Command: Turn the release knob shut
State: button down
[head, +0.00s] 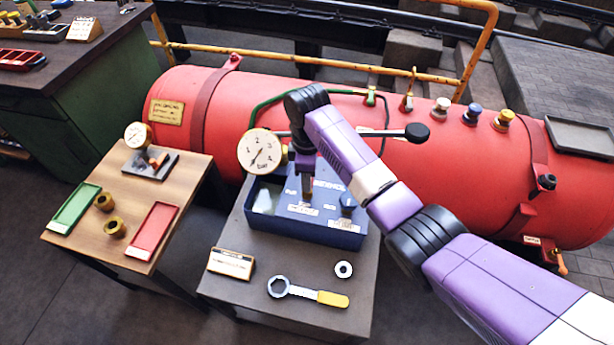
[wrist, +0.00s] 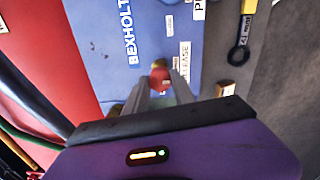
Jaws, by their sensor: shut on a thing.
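The release knob (wrist: 160,78) is small and red and shows between my gripper's fingertips (wrist: 161,87) in the wrist view, beside a RELEASE label (wrist: 186,62). My gripper is shut on it from above. The knob sits on the blue pump box (head: 268,225), marked BEXHOLT in the wrist view. In the head view my gripper (head: 307,186) points down onto the box top, and its fingers and wrist hide the knob there. How far the knob is turned cannot be seen.
A large pressure gauge (head: 260,151) stands behind the box, its needle pointing lower left. A black-ended lever (head: 417,132) juts out beside my arm. A red boiler (head: 450,165) lies behind. A ring spanner (head: 305,292), a washer (head: 343,269) and a sign (head: 231,262) lie in front.

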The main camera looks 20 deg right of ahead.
jog(key=shift+r+m+p, duration=0.15)
jog(key=shift+m+p, duration=0.15)
jog(key=m+p, duration=0.2)
jog(key=shift+r+m, duration=0.1)
jog(key=shift+m, duration=0.3)
jog(key=m+p, duration=0.3)
jog(key=m, duration=0.2)
jog(key=m+p, duration=0.1)
jog(key=m, duration=0.4)
jog(key=m+p, duration=0.1)
jog(key=m, duration=0.3)
jog(key=shift+w+m, duration=0.1)
jog(key=shift+m, duration=0.2)
jog(key=c, duration=1.1)
grip_release()
jog(key=shift+f, duration=0.2)
jog(key=shift+o, duration=0.2)
jog(key=shift+r, duration=0.1)
